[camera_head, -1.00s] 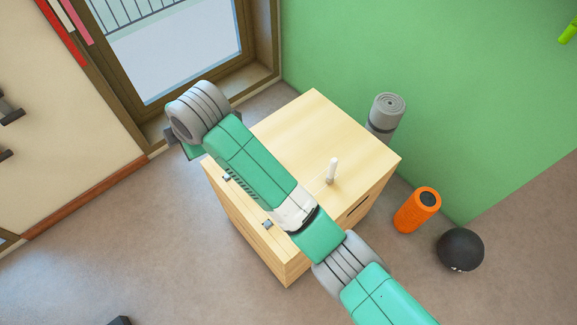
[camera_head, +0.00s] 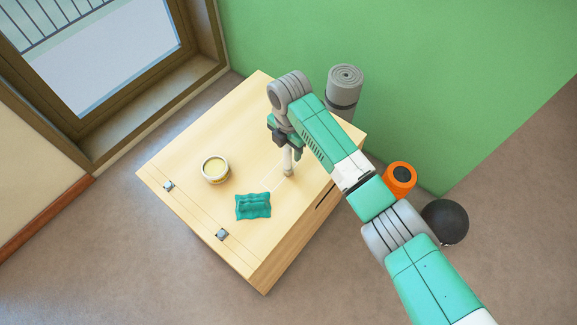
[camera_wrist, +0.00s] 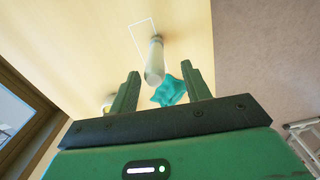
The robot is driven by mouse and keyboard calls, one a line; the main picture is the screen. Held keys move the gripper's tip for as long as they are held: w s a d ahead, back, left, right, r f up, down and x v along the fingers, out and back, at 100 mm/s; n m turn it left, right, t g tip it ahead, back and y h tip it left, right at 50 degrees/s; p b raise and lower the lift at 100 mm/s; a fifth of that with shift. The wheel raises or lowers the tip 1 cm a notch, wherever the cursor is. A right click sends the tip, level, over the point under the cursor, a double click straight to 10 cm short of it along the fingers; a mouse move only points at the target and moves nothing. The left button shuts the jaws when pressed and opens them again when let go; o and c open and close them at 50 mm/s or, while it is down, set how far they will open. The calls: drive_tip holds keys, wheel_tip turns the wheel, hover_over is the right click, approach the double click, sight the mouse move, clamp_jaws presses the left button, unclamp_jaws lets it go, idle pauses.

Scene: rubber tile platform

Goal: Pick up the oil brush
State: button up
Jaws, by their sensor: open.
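The oil brush appears as a slim white upright piece (camera_head: 288,162) on the wooden box top, close to its right-hand edge. My gripper (camera_head: 286,146) is right above it in the head view and hides its upper part. In the wrist view the white piece (camera_wrist: 155,62) lies ahead, roughly between my two spread fingers (camera_wrist: 162,86). The jaws are open and hold nothing. I cannot tell whether a finger touches it. A white outline is marked on the wood beside its base.
A teal cloth (camera_head: 253,206) and a round tub (camera_head: 215,169) lie on the wooden box (camera_head: 180,200) to the left.

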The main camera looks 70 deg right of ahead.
sight(288, 155)
drive_tip(key=f+b, duration=0.2)
drive_tip(key=f, duration=0.1)
drive_tip(key=f+b, duration=0.1)
drive_tip(key=f, duration=0.1)
drive_tip(key=shift+w+d+f, duration=0.1)
drive_tip(key=shift+w+d, duration=0.05)
drive_tip(key=shift+w, duration=0.1)
clamp_jaws()
drive_tip(key=shift+r+p, duration=0.35)
drive_tip(key=shift+r, duration=0.25)
wheel_tip(288, 155, up, 3)
drive_tip(key=shift+r+p, duration=0.1)
drive_tip(key=shift+p, duration=1)
drive_tip(key=s+a+p, duration=0.3)
drive_tip(key=a, duration=0.4)
drive_tip(key=s+a+p, duration=0.2)
drive_tip(key=s+a, duration=0.1)
drive_tip(key=a, duration=0.4)
drive_tip(key=shift+s+a+r+p, duration=0.25)
drive_tip(key=shift+s+r+p, duration=0.15)
drive_tip(key=shift+r, duration=0.05)
